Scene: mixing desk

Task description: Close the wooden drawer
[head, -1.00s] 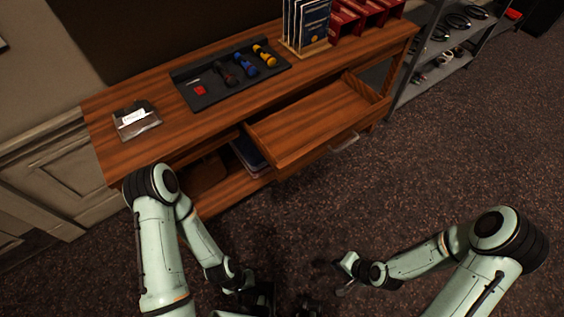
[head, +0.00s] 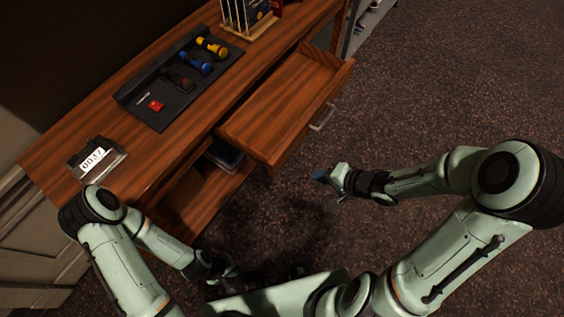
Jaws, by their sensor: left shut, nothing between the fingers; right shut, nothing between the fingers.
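The wooden drawer (head: 284,100) is pulled out from the front of the wooden desk (head: 75,139) and looks empty inside. Its metal handle (head: 322,118) is on the front panel, facing the open floor. My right gripper (head: 322,176) is shut and empty, a short way in front of the drawer and below the handle in the picture, apart from it. My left gripper (head: 236,272) is low at the bottom of the view, dark against the shadowed floor, shut and away from the drawer.
On the desktop are a black tray (head: 178,112) with flashlights and a red item, a numbered card holder (head: 96,158), and a book rack (head: 244,24). A lower shelf (head: 205,200) holds dark folders. Carpeted floor (head: 440,80) to the right is clear.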

